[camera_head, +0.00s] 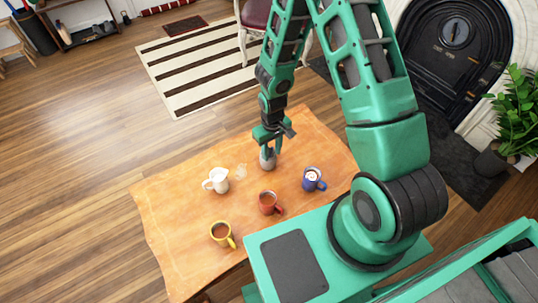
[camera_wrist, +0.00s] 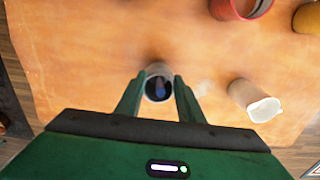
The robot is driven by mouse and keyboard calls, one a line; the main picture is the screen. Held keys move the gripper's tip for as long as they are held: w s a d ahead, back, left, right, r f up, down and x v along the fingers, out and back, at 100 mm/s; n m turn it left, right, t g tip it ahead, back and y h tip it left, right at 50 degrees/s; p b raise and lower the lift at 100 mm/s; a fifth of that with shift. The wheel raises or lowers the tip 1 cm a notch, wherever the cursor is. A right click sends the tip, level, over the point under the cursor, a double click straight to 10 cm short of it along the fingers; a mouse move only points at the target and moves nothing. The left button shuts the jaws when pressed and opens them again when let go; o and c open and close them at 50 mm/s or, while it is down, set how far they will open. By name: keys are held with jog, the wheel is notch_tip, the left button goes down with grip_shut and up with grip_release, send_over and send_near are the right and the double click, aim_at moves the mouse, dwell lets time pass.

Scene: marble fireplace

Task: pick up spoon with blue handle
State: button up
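No whole spoon can be made out in either view. A pale grey cup (camera_head: 267,162) stands on the orange-covered table, right below my gripper (camera_head: 268,149). In the wrist view the cup (camera_wrist: 149,72) is dark inside, with a small blue patch (camera_wrist: 160,84) that may be part of a blue handle. My gripper's two fingers (camera_wrist: 160,80) are apart, one on each side of the cup in that view. Whether they touch anything is unclear.
A faint clear object (camera_head: 241,171) is between pitcher and cup. The table's left side is bare.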

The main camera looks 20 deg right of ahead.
jog(key=shift+c, duration=0.3)
grip_shut()
jog(key=shift+r, duration=0.15)
